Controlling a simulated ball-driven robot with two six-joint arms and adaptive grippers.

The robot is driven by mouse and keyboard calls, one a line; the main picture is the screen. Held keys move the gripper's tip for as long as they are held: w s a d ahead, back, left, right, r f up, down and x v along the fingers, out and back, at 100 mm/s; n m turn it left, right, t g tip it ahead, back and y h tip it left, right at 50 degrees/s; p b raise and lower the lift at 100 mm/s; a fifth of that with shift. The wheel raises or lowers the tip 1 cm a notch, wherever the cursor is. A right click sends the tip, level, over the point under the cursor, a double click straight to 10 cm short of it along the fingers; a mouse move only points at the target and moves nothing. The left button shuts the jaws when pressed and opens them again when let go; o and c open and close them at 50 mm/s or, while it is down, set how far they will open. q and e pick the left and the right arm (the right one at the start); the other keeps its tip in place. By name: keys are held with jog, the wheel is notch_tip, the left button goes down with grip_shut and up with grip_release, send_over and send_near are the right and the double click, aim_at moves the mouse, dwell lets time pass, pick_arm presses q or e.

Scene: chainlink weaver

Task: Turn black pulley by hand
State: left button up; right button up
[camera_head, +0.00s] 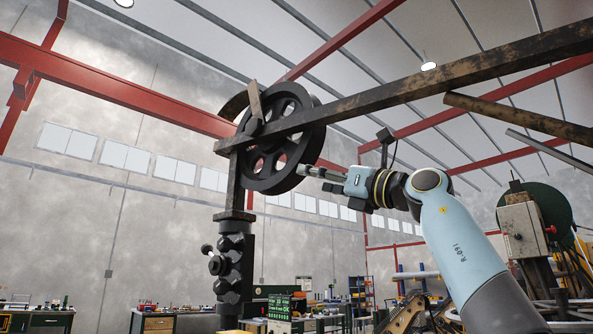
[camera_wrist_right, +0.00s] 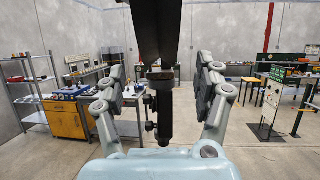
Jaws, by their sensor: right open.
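The black pulley (camera_head: 277,184) is a spoked wheel with round holes, high on a dark post behind a long rusty beam. My right gripper (camera_head: 311,178) reaches in from the right, its fingertips close to the pulley's lower right rim. In the right wrist view the right gripper (camera_wrist_right: 160,82) is open, with one finger on each side and nothing gripped. A dark edge-on shape, apparently the pulley (camera_wrist_right: 157,30), comes down from the top between the fingers. I cannot tell whether a fingertip touches the rim. My left gripper is not in view.
The rusty beam (camera_head: 400,88) runs from the pulley to the upper right, above my right arm. The dark post (camera_head: 234,262) with bolted parts stands below the pulley. Workbenches (camera_head: 168,322) line the back wall. The air left of the post is clear.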

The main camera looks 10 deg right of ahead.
aim_at(296, 176)
jog(key=p+x, duration=0.1)
jog(key=x, duration=0.5)
jog(key=shift+r, duration=0.2)
jog(key=shift+w+a+p, duration=0.3)
jog(key=shift+a+p, duration=0.05)
grip_shut()
